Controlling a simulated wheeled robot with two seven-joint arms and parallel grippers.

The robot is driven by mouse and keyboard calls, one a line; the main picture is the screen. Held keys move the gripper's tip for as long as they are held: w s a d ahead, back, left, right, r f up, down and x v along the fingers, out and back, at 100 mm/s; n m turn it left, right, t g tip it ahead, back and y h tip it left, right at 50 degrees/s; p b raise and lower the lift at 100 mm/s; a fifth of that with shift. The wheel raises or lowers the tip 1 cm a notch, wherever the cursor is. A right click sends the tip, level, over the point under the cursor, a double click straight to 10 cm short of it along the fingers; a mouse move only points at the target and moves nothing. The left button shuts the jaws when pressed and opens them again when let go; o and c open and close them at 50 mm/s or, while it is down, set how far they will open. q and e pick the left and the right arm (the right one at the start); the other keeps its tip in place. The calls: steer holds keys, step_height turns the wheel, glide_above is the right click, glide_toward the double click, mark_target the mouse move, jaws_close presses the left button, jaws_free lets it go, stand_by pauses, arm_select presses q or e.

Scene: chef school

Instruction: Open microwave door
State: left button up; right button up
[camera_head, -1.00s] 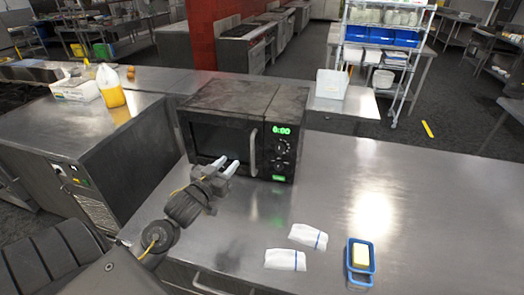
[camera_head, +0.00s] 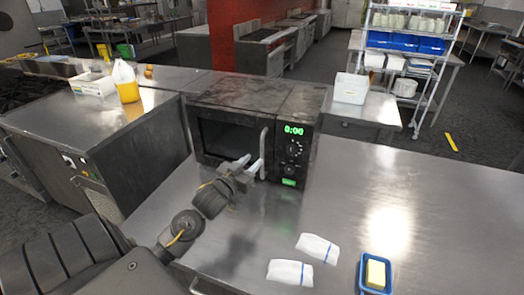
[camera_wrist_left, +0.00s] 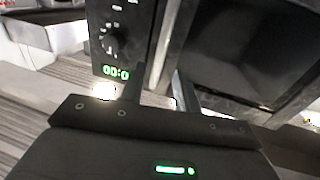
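The black microwave (camera_head: 218,92) stands on the steel counter with its door (camera_head: 225,136) appearing shut. Its vertical grey handle (camera_head: 264,143) is at the right edge of the door, beside the control panel with green digits (camera_head: 294,131). My left gripper (camera_head: 247,164) is in front of the door at the lower part of the handle. In the left wrist view its fingers (camera_wrist_left: 158,92) are spread apart, with a grey upright bar, apparently the handle, between or just beyond them. I cannot tell whether they touch it. My right gripper is not in view.
Two white packets (camera_head: 317,248) and a blue dish (camera_head: 362,277) with a yellow block (camera_head: 376,273) lie on the counter front right. A yellow-filled jug (camera_head: 126,84) and a white box (camera_head: 92,85) stand at left.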

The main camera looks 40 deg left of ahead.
mark_target(261, 153)
arm_select(q)
steer(key=w, duration=0.2)
steer(key=w+p, duration=0.1)
steer(key=w, duration=0.1)
steer(key=w+a, duration=0.1)
steer(key=w, duration=0.2)
steer(key=shift+f, duration=0.1)
jaws_close()
